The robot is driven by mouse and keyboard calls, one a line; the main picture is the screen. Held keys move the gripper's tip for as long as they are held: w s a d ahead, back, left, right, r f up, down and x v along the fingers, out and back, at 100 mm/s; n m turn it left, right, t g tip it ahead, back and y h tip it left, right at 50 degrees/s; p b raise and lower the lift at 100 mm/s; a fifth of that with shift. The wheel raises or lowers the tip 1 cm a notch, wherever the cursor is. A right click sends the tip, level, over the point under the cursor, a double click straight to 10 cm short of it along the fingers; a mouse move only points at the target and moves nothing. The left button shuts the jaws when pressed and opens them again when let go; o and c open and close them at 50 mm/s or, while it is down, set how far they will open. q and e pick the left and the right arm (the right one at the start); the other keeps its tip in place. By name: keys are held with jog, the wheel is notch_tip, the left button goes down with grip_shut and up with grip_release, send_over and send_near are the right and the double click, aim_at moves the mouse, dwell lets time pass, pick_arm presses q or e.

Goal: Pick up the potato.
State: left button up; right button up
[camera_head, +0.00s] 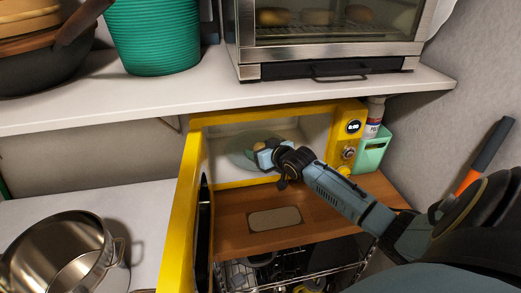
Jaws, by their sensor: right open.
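A small brownish object that looks like the potato (258,146) sits on the round glass plate (238,152) inside the open yellow microwave (262,118). It is small and partly hidden by my right gripper. My right gripper (265,156) reaches in through the microwave opening from the right. Its jaws are open close to the potato; I cannot tell whether they touch it or lie around it. My left gripper is not in view.
The microwave door (180,225) stands open at the left. A shelf (150,103) above holds a toaster oven (330,72) and a green basket (155,40). A metal pot (65,250) stands lower left. A green holder (373,150) is beside the microwave.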

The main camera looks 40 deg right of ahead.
jog(key=c, duration=1.1)
jog(key=shift+r, duration=0.15)
